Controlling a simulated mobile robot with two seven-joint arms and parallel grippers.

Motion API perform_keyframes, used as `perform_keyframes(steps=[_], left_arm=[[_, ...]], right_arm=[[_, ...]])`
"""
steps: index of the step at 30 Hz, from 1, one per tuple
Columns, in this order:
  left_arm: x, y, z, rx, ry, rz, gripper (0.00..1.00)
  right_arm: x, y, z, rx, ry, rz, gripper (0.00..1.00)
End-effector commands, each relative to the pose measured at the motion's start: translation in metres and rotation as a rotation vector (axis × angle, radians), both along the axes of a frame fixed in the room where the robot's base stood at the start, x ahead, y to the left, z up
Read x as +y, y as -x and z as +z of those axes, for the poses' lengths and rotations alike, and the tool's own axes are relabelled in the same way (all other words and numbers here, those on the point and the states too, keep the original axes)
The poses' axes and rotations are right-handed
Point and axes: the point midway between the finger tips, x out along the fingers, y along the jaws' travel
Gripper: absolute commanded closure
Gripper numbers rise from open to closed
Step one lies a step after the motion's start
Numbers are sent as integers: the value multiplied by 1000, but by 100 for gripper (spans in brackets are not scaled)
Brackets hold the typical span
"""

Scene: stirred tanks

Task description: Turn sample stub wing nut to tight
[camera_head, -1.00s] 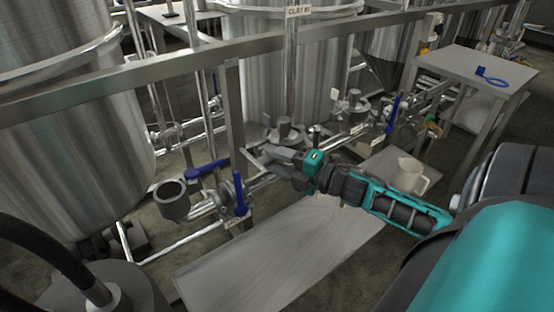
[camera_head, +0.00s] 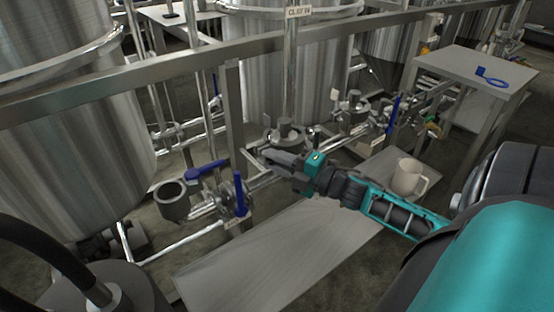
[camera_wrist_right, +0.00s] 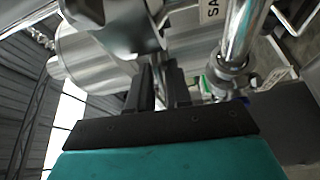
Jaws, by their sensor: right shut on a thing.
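My right gripper (camera_head: 264,153) reaches in from the right to the pipework in front of the middle tank. Its fingers are close together on a small metal part at the sample stub, which I take to be the wing nut. The fingers hide most of that part in the head view, so its angle cannot be told. In the right wrist view the two dark fingers (camera_wrist_right: 164,84) point up at shiny metal fittings (camera_wrist_right: 125,22). A label starting "SA" (camera_wrist_right: 211,8) shows beside them. My left gripper is not in view.
A blue-handled valve (camera_head: 240,194) and an open grey cup fitting (camera_head: 172,198) are left of the gripper. A steel frame rail (camera_head: 180,76) runs above it. A beige mug (camera_head: 406,178) stands at right. A pale flat platform (camera_head: 270,255) lies below the arm.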

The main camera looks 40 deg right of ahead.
Motion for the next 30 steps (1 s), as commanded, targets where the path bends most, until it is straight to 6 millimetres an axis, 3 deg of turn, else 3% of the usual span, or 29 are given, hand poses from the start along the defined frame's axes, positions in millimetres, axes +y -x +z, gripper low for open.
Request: perform_keyframes(steps=[30], left_arm=[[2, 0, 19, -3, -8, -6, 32]], right_arm=[[3, 0, -4, -81, -937, -3, 100]])
